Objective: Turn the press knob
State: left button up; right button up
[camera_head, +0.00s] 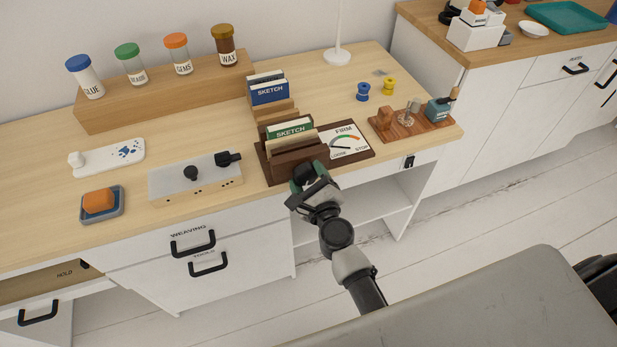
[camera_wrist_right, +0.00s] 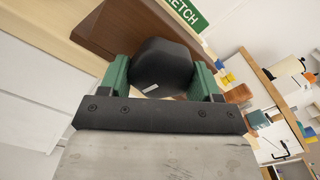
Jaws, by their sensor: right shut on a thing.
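The press (camera_head: 283,172) is a dark brown wooden unit at the front edge of the desk, with sketch cards standing in it. A dial plate (camera_head: 344,141) marked FIRM, LOOSE and STOP lies on its right part. The black press knob (camera_wrist_right: 165,66) is on its front side, and in the right wrist view it sits between the green fingers with a small pale mark near its lower edge. My right gripper (camera_head: 306,177) is shut on the knob and hides most of it in the head view. My left gripper is not in view.
A white box with black knobs (camera_head: 196,181) stands left of the press. An orange block in a blue tray (camera_head: 86,215) is farther left. A wooden board with small tools (camera_head: 429,125) and blue and yellow spools (camera_head: 363,91) are at the right. Jars stand on a wooden riser (camera_head: 160,100) behind.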

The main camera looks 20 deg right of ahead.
jog(key=shift+m, duration=0.5)
jog(key=o, duration=0.9)
jog(key=s+b, duration=0.1)
jog(key=s, duration=0.4)
jog(key=s+b, duration=0.1)
jog(key=s, duration=0.5)
jog(key=shift+d, duration=0.2)
jog(key=shift+w, duration=0.1)
